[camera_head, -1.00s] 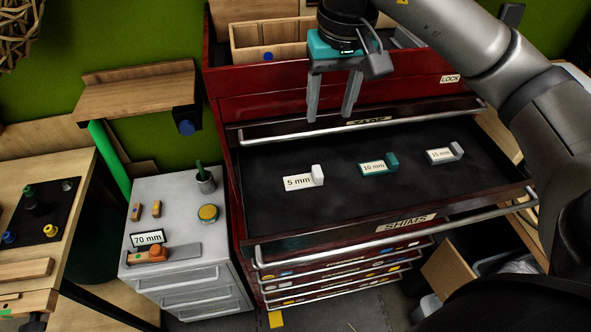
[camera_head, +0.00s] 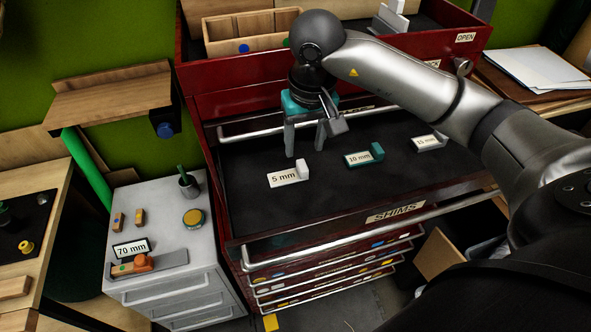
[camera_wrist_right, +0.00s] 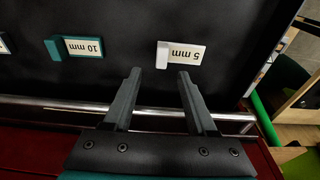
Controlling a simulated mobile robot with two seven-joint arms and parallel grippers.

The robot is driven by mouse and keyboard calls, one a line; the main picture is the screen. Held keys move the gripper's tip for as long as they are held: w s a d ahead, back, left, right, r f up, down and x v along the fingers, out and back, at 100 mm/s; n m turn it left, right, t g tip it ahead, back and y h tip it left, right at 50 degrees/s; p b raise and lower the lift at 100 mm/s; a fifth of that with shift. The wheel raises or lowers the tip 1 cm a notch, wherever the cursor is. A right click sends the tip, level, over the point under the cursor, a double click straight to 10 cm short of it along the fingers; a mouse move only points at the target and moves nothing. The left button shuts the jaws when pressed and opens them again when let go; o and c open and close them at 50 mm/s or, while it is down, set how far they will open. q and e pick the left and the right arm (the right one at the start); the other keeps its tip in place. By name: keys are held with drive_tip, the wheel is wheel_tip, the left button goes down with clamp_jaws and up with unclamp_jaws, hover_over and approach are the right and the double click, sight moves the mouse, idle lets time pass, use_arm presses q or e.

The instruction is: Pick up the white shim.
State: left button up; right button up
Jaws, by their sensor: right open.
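The white shim (camera_head: 289,176), labelled 5 mm, lies in the open drawer marked SHIMS (camera_head: 330,205). It has a raised white block at its right end. My right gripper (camera_head: 305,154) is open and empty, above the drawer just behind the shim and apart from it. In the right wrist view the white shim (camera_wrist_right: 180,55) lies beyond the two open fingertips (camera_wrist_right: 160,72), roughly in line with the gap between them. My left gripper is not in view.
A green 10 mm shim (camera_head: 364,156) and a grey 15 mm shim (camera_head: 430,142) lie to the right in the same drawer. The drawer's front handle (camera_head: 350,233) runs along its near edge. A grey cabinet (camera_head: 160,235) stands at left.

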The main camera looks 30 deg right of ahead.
sight(303, 166)
drive_tip(key=shift+s+a+f+p, duration=0.1)
drive_tip(key=shift+f+p, duration=0.2)
drive_tip(key=shift+f, duration=0.85)
drive_tip(key=shift+a+f+p, duration=0.1)
drive_tip(key=shift+f+p, duration=0.15)
drive_tip(key=shift+f, duration=0.9)
drive_tip(key=shift+d+f, duration=0.15)
drive_tip(key=shift+f, duration=0.4)
drive_tip(key=shift+c, duration=0.3)
clamp_jaws()
